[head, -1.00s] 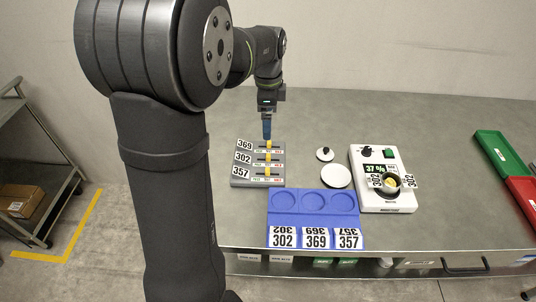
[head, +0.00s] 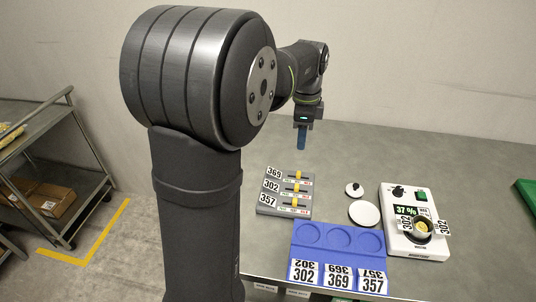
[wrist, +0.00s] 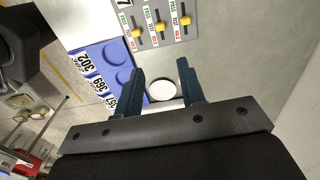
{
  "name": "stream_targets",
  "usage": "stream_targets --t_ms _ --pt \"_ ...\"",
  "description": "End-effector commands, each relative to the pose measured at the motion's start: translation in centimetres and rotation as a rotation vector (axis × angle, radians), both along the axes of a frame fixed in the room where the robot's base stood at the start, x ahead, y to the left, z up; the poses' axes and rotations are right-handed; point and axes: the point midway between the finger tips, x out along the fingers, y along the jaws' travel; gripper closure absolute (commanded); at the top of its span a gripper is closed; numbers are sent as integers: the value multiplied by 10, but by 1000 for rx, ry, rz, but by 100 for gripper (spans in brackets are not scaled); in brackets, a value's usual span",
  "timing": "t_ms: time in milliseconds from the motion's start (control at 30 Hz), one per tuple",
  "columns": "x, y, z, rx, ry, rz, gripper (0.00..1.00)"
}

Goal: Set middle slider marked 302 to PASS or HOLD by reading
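The grey slider block (head: 270,208) carries three sliders marked 369, 302 and 357, with green and red lettering. The middle slider's yellow knob (head: 297,187) sits roughly mid-track; all three knobs are nearly in line. In the wrist view the middle knob (wrist: 161,28) lies between the green and red words, nearer the red. The moisture meter (head: 408,240) reads 37 % on its green display (head: 405,211). A cup (head: 421,228) with 302 tags sits on it. My gripper (head: 301,148) is raised behind the block, apart from it. Its blue fingers (wrist: 159,78) are spread and empty.
A blue tray (head: 340,254) with three round recesses and tags 302, 369, 357 lies in front of the block. A green bin (head: 526,190) stands far right.

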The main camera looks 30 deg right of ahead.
Motion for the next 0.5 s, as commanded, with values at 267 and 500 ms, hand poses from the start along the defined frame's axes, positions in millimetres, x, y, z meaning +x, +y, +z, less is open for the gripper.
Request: stream_targets --t_ms 267,500 --pt "0 0 -4 0 0 414 64" --pt "0 -1 -9 0 0 912 64"
